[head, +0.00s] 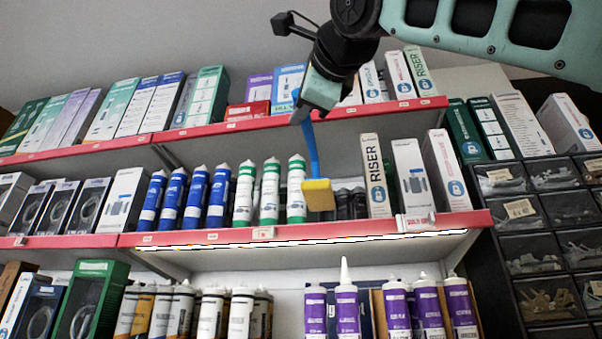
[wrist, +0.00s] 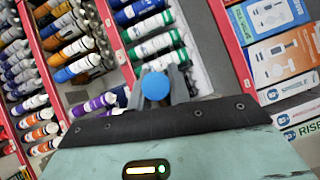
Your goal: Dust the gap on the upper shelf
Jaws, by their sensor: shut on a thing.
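My gripper (head: 303,112) is shut on the blue handle (head: 311,148) of a duster, in front of the top shelf's red edge. The handle's round blue end shows between the fingers in the wrist view (wrist: 155,86). The duster's yellow head (head: 319,194) hangs down at the middle shelf, in front of the gap between the green-and-white tubes (head: 270,192) and the RISER box (head: 375,176). Dark items (head: 350,204) stand deeper in that gap. I cannot tell whether the head touches the shelf board (head: 345,231).
Blue tubes (head: 196,198) stand left of the green-and-white ones, and white boxes (head: 413,180) stand right of the gap. The top shelf carries many boxes (head: 208,97). Purple tubes (head: 347,312) stand below. Drawer bins (head: 530,217) are at the right.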

